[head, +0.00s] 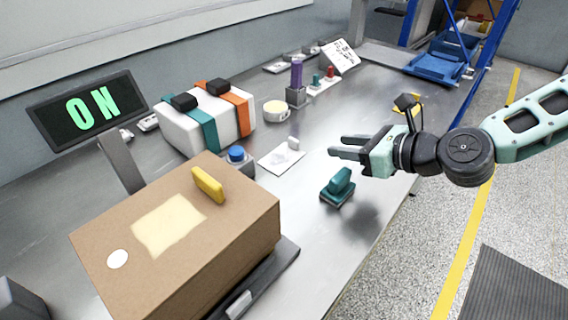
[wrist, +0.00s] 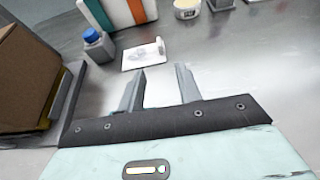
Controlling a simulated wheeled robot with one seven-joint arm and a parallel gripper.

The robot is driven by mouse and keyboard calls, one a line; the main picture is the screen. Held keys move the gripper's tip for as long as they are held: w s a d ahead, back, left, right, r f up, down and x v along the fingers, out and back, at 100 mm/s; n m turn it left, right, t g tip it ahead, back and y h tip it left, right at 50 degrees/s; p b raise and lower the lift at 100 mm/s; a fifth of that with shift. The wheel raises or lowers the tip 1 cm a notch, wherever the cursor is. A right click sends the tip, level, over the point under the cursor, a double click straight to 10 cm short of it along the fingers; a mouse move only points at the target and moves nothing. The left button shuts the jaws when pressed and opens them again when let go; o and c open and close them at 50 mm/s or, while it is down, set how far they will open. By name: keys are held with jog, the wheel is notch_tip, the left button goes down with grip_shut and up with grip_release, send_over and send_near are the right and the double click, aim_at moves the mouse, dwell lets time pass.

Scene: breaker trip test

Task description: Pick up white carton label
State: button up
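A flat white label (head: 276,161) with a small white upright tab lies on the metal bench, right of the blue button. In the wrist view the label (wrist: 138,58) lies beyond my fingertips, slightly left of centre. My gripper (head: 338,147) is open and empty, held above the bench to the right of the label. Its two fingers show apart in the wrist view (wrist: 160,70). The brown carton (head: 240,222) stands at the front left, with a cream patch, a white round spot and a yellow block on its top.
A teal stamp-like block (head: 338,187) sits on the bench below my gripper. A blue button (head: 236,154), a strapped white box (head: 180,128), a round tub (head: 276,111) and a purple item (head: 296,77) stand around the label. An ON display (head: 90,108) is at left.

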aim_at(297, 141)
jog(key=b+x, duration=0.1)
jog(key=x, duration=1.3)
jog(key=shift+w+a, duration=0.1)
jog(key=shift+a, duration=0.1)
grip_shut()
